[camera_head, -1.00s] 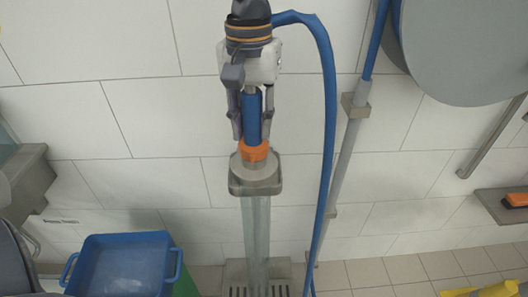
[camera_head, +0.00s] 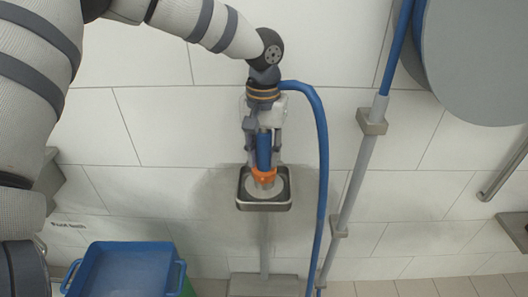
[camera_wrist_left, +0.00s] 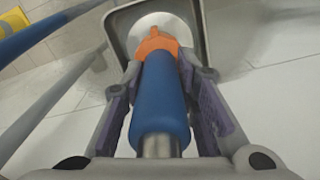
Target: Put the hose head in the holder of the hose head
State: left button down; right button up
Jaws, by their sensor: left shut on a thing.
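The hose head is a blue cylinder (camera_head: 264,150) with an orange end (camera_head: 264,175), pointing down. A blue hose (camera_head: 321,150) loops from its top and hangs to the right. My left gripper (camera_head: 264,158) is shut around the blue part, one finger on each side; the wrist view shows the blue grip (camera_wrist_left: 159,100) between the fingers. Directly below is a square grey metal dish (camera_head: 265,206) with a pale round middle, on a post. The orange end overlaps this middle in both views; I cannot tell whether it touches. No separate holder can be made out. My right gripper is out of view.
A grey pipe (camera_head: 355,190) with brackets runs down the wall to the right. A large grey disc (camera_head: 475,60) is at upper right. A blue tub (camera_head: 125,272) stands at lower left. White wall tiles lie behind.

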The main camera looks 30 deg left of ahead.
pick_arm(q)
jog(key=c, duration=1.3)
grip_release()
jog(key=shift+f, duration=0.1)
notch_tip(320, 180, up, 12)
jog(key=shift+r, duration=0.2)
